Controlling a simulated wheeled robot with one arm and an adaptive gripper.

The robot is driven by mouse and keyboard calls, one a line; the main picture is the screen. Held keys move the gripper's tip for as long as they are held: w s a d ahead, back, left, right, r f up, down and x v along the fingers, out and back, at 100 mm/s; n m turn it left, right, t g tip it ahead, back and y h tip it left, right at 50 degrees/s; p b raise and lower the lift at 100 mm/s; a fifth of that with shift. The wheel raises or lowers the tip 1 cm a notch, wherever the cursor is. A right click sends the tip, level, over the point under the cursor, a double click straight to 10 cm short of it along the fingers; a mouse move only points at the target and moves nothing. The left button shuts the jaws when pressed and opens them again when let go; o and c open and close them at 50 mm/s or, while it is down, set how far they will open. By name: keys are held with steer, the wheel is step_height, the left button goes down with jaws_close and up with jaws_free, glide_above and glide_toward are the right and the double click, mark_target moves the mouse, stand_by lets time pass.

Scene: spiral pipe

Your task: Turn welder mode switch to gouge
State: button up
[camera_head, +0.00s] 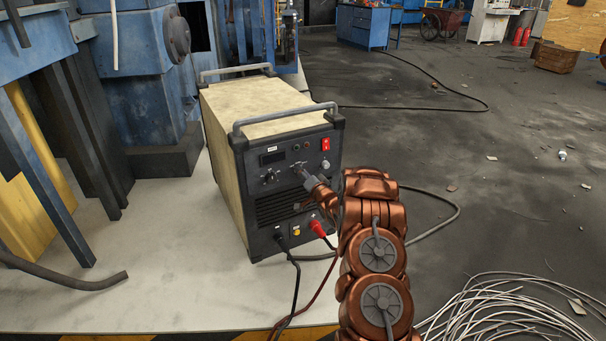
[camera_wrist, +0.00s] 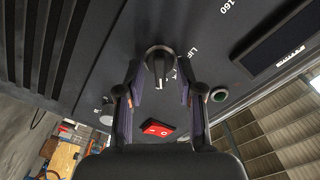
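The welder (camera_head: 255,115) stands on a pale platform, with its dark control panel facing right and forward. My gripper (camera_head: 303,173) reaches the upper middle of that panel and covers part of a knob there. In the wrist view, a round dark switch knob (camera_wrist: 159,66) with a raised grip bar lies between the tips of my gripper (camera_wrist: 160,82). The two fingers stand apart on either side of the knob, with gaps visible between them and the grip bar. Lettering beginning "LI" is beside the knob, partly hidden by a finger. No "gouge" label is readable.
A red power switch (camera_head: 326,144) sits at the panel's upper right and shows in the wrist view (camera_wrist: 156,127). Another knob (camera_head: 270,177) is left of my gripper. Cables hang from sockets below. Blue machinery (camera_head: 150,80) stands left; coiled wire (camera_head: 510,310) lies right.

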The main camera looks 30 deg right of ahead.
steer(key=s+a, duration=0.1)
steer(key=s, duration=1)
steer(key=shift+s, duration=0.4)
stand_by(0.4)
steer(key=s+a+r+n+g, duration=0.3)
steer(key=s+a+g, duration=0.3)
steer(key=s+a, duration=0.15)
steer(key=s+a+r+n+g, duration=0.35)
steer(key=s+a+g, duration=0.2)
steer(key=a, duration=0.35)
steer(key=s+a+r+n+g+y, duration=0.1)
steer(key=s+a+r+n+g, duration=0.3)
steer(key=s, duration=0.8)
steer(key=s+a+r+m+g, duration=0.1)
steer(key=s+a+g, duration=0.1)
steer(key=s+a, duration=0.75)
steer(key=s+a+r+n+g+y, duration=0.1)
steer(key=s+a+r+n+g, duration=0.15)
steer(key=s, duration=1.25)
step_height(320, 180, up, 14)
steer(key=w+p, duration=0.1)
steer(key=p, duration=1.2)
steer(key=shift+m, duration=0.4)
